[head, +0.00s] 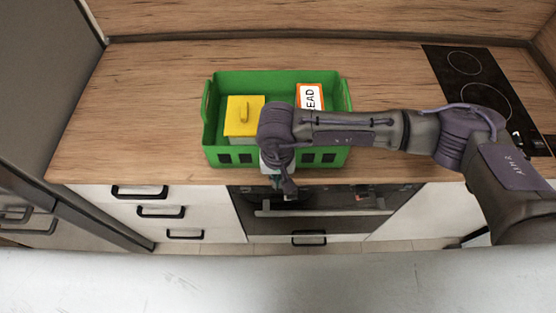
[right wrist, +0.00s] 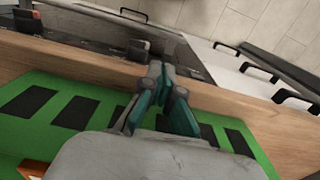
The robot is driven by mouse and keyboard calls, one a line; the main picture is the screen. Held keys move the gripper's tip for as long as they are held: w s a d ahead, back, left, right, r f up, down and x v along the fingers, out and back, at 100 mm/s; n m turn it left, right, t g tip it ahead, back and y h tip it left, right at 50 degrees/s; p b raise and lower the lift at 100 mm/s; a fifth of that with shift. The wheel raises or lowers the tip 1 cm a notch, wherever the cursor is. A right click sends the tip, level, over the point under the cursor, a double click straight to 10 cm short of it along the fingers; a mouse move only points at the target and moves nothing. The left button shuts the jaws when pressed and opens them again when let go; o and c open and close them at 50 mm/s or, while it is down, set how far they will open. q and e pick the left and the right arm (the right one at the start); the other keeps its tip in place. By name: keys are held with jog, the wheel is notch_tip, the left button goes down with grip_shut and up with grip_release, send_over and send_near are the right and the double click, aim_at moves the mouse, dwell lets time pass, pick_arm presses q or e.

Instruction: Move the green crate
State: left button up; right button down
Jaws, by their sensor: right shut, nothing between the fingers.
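The green crate (head: 345,95) stands on the wooden counter near its front edge in the head view. It holds a yellow lidded box (head: 243,108) on the left and an orange and white box (head: 310,96) lettered "EAD" on the right. My right arm crosses over the crate and hides part of its front wall. My right gripper (head: 287,190) is shut and empty at the crate's front side, by the counter edge. In the right wrist view, the fingers (right wrist: 158,92) are together and the crate's slotted green wall (right wrist: 75,95) lies beside them. My left gripper is not in view.
The wooden counter (head: 130,100) is bare left of the crate. A black hob (head: 470,80) lies at the right. An oven (head: 340,200) and drawers with black handles (head: 160,210) are below the counter. A tall grey unit stands at the left.

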jog(key=w, duration=0.1)
jog(key=w+p, duration=0.1)
jog(key=w, duration=0.1)
jog(key=shift+r, duration=0.3)
jog(key=shift+w+f, duration=0.15)
jog(key=shift+w, duration=0.45)
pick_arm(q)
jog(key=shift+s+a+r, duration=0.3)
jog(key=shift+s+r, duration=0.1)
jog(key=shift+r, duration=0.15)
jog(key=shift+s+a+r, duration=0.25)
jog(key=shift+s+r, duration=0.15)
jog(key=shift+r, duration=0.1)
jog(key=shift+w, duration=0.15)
